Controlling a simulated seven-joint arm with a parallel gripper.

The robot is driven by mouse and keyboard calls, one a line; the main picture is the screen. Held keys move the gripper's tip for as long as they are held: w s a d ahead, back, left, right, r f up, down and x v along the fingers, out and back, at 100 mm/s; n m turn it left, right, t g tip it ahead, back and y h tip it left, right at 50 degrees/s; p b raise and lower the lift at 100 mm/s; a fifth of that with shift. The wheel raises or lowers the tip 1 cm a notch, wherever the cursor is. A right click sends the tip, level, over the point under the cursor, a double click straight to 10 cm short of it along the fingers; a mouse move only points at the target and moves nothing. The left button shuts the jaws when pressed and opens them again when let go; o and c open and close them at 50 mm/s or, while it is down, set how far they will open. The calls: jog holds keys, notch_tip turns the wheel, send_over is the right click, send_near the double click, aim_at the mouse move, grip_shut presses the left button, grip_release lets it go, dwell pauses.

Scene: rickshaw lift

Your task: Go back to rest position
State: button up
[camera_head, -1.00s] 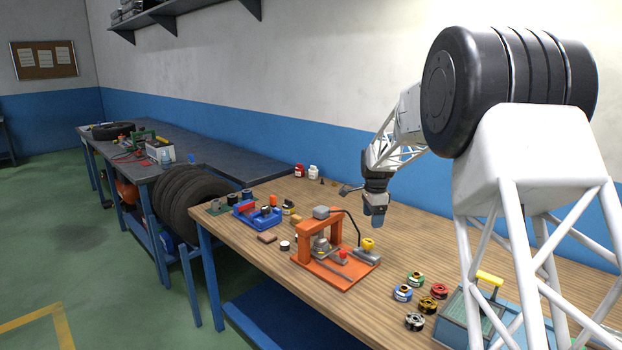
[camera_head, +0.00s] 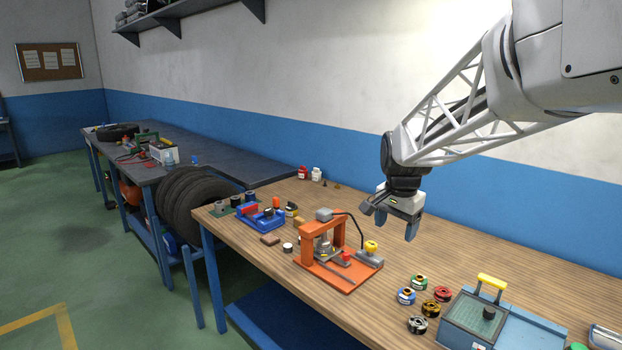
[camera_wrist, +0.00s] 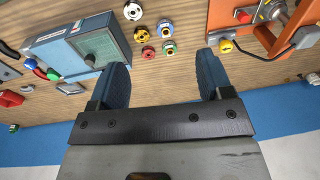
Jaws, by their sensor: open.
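My gripper (camera_head: 390,220) is open and empty, raised above the wooden bench (camera_head: 470,240) towards its wall side. In the wrist view its two blue fingers (camera_wrist: 161,78) stand wide apart with nothing between them. The orange press (camera_head: 335,262) stands on the bench to the left of and below my gripper. It also shows at the top right of the wrist view (camera_wrist: 240,15). My arm reaches in from the upper right of the head view.
Several coloured spools (camera_head: 421,283) lie right of the press. A blue-grey box with a yellow handle (camera_head: 520,325) stands at the lower right. A blue vise (camera_head: 257,218) is farther left. Tyres (camera_head: 190,203) stand between the benches. The bench beneath the gripper looks clear.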

jog(key=s+f+n, duration=0.2)
jog(key=s+n, duration=0.2)
jog(key=s, duration=1.2)
jog(key=s+a+f+n+t, duration=0.1)
jog(key=s+n, duration=0.4)
jog(key=s, duration=1.2)
jog(key=shift+s+f, duration=0.25)
jog(key=shift+f, duration=0.45)
dwell(0.6)
